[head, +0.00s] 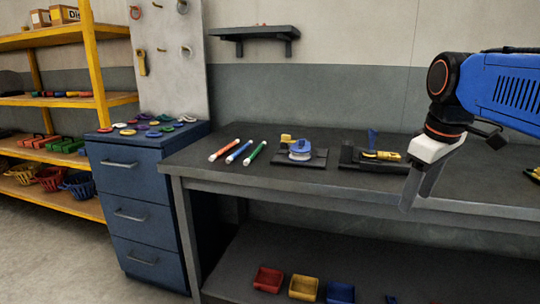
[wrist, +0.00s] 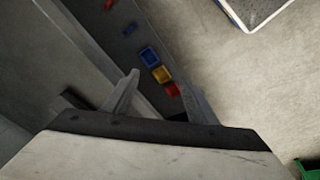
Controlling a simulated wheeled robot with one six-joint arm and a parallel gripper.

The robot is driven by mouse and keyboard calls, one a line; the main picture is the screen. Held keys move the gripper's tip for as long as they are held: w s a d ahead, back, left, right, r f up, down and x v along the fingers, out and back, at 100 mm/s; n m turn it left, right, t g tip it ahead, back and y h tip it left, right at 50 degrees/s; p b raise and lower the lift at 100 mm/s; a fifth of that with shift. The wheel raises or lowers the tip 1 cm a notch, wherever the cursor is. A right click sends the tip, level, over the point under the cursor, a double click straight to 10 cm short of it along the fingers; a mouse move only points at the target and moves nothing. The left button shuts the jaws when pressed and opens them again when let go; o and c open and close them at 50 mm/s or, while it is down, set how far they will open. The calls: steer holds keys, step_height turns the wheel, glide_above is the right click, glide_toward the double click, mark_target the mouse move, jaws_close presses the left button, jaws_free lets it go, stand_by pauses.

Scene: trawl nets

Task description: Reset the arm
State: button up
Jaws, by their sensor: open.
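My arm (head: 500,85), blue with black and orange joints, reaches in from the right side of the head view. My gripper (head: 416,192) has a white body and grey fingers pointing down, in front of the workbench's front edge. The gripper also shows in the wrist view (wrist: 162,92), with its two fingers apart and nothing between them. Beyond the fingers, the wrist camera looks down past the bench to the lower shelf and the floor.
The dark workbench (head: 225,168) holds several coloured tubes (head: 238,151), a small tray with a blue-and-white item (head: 300,150) and a yellow tool (head: 381,155). Red, yellow and blue bins (head: 304,287) sit on the lower shelf. A blue drawer cabinet (head: 140,215) and yellow racks (head: 95,60) stand left.

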steer(key=s+a+f+m+t, duration=0.1)
steer(key=s+f+m, duration=0.2)
steer(key=s+f, duration=0.4)
steer(key=s+a+f+m+t, duration=0.1)
steer(key=s+a+f+m, duration=0.1)
steer(key=s+f, duration=0.5)
step_height(320, 180, down, 6)
steer(key=shift+a+f+m, duration=0.1)
steer(key=shift+a+m, duration=0.05)
steer(key=shift+m, duration=0.45)
